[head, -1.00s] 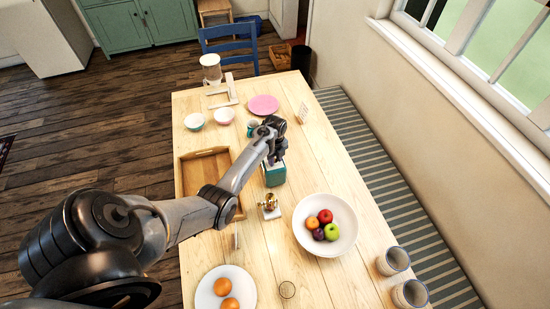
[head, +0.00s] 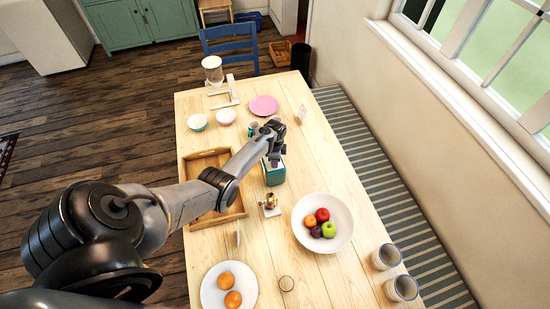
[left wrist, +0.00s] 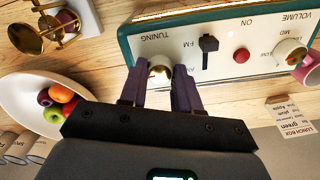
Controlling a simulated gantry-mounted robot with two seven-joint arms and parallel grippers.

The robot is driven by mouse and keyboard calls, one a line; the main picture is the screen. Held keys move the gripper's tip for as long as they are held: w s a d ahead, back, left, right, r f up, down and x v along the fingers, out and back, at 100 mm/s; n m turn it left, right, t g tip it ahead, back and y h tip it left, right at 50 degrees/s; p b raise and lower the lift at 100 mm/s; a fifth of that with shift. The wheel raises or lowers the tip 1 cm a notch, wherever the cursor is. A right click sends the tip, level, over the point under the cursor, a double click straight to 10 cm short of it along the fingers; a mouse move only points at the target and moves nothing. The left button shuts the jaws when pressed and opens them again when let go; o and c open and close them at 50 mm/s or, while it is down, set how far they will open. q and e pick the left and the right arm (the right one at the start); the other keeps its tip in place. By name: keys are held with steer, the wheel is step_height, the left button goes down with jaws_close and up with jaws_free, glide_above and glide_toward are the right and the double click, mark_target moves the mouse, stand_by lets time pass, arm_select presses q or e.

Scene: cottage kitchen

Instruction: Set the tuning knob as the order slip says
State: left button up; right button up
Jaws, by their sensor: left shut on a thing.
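The teal radio (head: 274,176) stands on the wooden table, partly hidden by my left arm. In the left wrist view its cream front panel (left wrist: 222,55) appears upside down, with the word TUNING, a black switch (left wrist: 208,50) and a red button (left wrist: 241,55). My left gripper (left wrist: 160,82) is shut around the round tuning knob (left wrist: 159,74); the fingers hide its sides, and I cannot read its setting. A paper slip (left wrist: 290,115) headed LUNCH BOX shows at the right of the wrist view. The right gripper is out of view.
A small brass object (head: 269,204) stands close to the radio. A white fruit bowl (head: 345,240) is to its right, a wooden tray (head: 190,174) to its left.

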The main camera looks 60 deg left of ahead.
arm_select(q)
steer(key=shift+n+p, duration=0.5)
steer(key=shift+n, duration=1.5)
steer(key=o, duration=1.1)
steer(key=shift+r, duration=0.1)
